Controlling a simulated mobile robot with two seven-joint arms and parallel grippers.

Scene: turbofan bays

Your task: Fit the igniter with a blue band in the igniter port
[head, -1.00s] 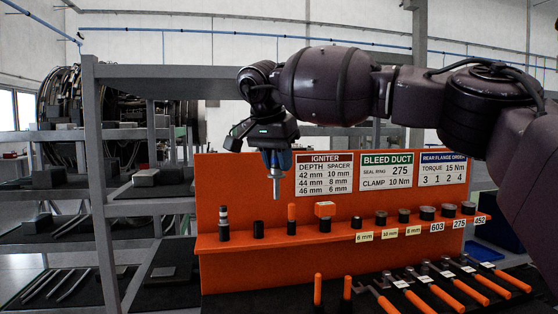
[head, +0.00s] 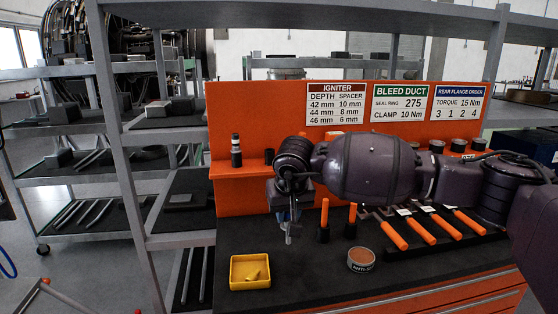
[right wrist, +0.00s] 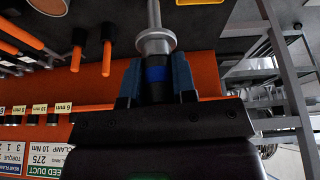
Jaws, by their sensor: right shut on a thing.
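The igniter with a blue band (right wrist: 155,73) is in my right gripper (right wrist: 156,82), whose two blue-grey fingers are shut on it in the right wrist view. It has a dark body, a bright metal flange and a thin metal shank that points away from the gripper. In the head view my right gripper (head: 286,212) is low over the dark bench top, with the igniter's metal end (head: 290,232) pointing down. I cannot tell if the tip touches anything. I cannot make out the igniter port in these frames. My left gripper is out of view.
A yellow tray (head: 234,283) with yellow pieces and a round tin (head: 361,260) stand on the bench. Orange-handled tools (head: 390,235) lie at the right. An orange board (head: 230,120) carries charts; its ledge holds a banded black cylinder (head: 236,150). Grey shelving (head: 121,150) stands left.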

